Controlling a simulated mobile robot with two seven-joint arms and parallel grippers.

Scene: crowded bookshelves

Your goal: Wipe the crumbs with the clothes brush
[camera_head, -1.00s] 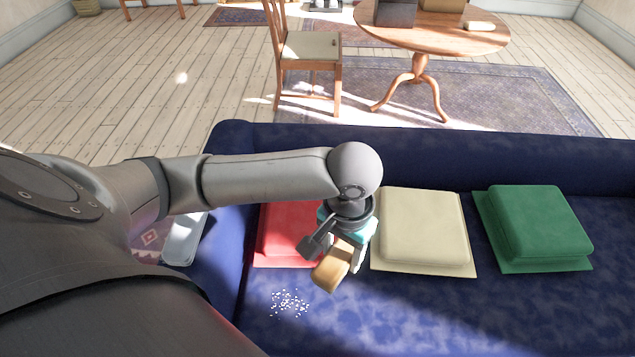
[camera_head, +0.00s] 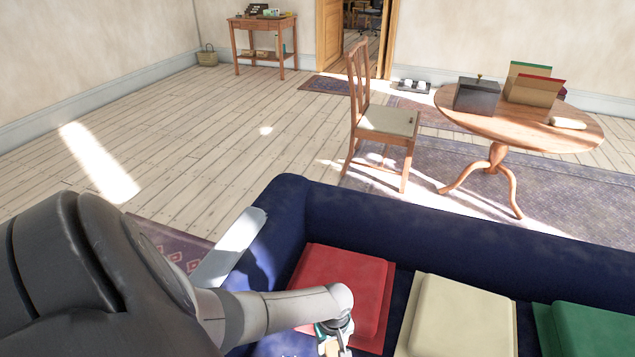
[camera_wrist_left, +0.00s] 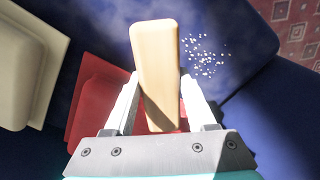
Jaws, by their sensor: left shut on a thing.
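My left gripper (camera_wrist_left: 160,105) is shut on the clothes brush (camera_wrist_left: 157,70), a tan wooden block that sticks out beyond the fingers in the left wrist view. The white crumbs (camera_wrist_left: 204,55) lie scattered on the blue sofa seat, just right of the brush in that view. Whether the brush touches the seat cannot be told. In the head view my left gripper (camera_head: 336,347) is at the bottom edge in front of the red cushion, partly cut off. My right gripper is not in view.
The blue sofa (camera_head: 420,235) holds a red cushion (camera_head: 350,280), a cream cushion (camera_head: 460,318) and a green cushion (camera_head: 590,330). Behind it stand a wooden chair (camera_head: 390,120) and a round table (camera_head: 555,132) with boxes. Open plank floor lies at the left.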

